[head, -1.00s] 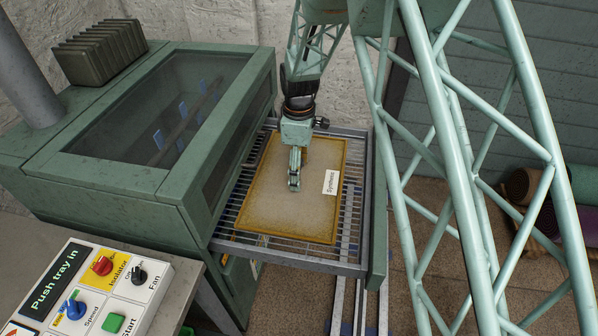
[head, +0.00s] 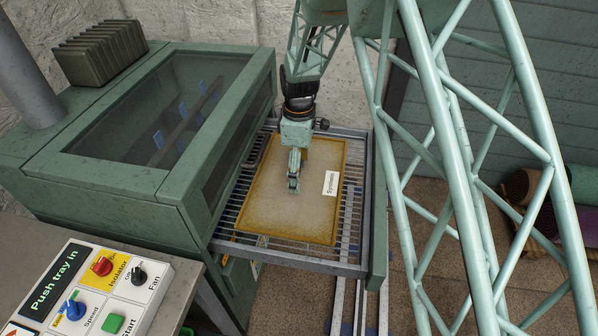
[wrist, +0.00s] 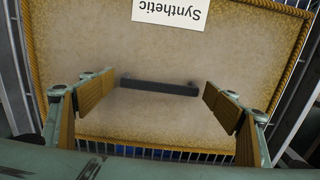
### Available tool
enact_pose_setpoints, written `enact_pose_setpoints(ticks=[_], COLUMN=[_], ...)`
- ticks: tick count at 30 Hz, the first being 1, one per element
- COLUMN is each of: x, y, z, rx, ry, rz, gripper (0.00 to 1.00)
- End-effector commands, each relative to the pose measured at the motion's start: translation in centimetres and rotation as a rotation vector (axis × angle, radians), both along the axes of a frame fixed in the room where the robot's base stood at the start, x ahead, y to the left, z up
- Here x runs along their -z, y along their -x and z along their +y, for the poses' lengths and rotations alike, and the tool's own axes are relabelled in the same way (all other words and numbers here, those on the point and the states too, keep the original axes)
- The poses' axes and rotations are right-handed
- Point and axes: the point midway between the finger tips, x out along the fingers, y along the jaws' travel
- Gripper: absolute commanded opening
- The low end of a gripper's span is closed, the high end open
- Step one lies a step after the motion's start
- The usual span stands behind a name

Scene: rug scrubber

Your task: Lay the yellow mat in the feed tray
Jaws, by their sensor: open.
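The yellow-bordered mat (head: 270,213) lies flat on the slatted feed tray (head: 352,246), which is pulled out from the green machine. Its middle is pale beige, and it carries a white label reading "Synthetic" (head: 331,183). My gripper (head: 294,184) is over the middle of the mat, pointing down. In the wrist view my gripper (wrist: 160,108) is open, its padded fingers on either side of a dark bar handle (wrist: 159,87) on the mat, with no contact seen. In the head view my gripper hides the handle.
The green machine (head: 120,150) with a dark window stands left of the tray. A control panel (head: 90,290) at lower left shows "Push tray in" and has knobs and a green button. Rolled rugs (head: 525,185) lie at the right. My lattice frame crosses the right side.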

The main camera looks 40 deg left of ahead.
Motion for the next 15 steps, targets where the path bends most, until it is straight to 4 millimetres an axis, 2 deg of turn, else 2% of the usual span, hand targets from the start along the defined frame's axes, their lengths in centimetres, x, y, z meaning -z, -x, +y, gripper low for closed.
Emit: enact_pose_setpoints(ticks=[8, 15], x=[-1.7, -4.8], y=[0.0, -0.1], z=[0.0, 0.1], rx=[0.000, 0.000], ry=[-0.001, -0.002], rz=[0.000, -0.001], gripper=[0.81, 0.81])
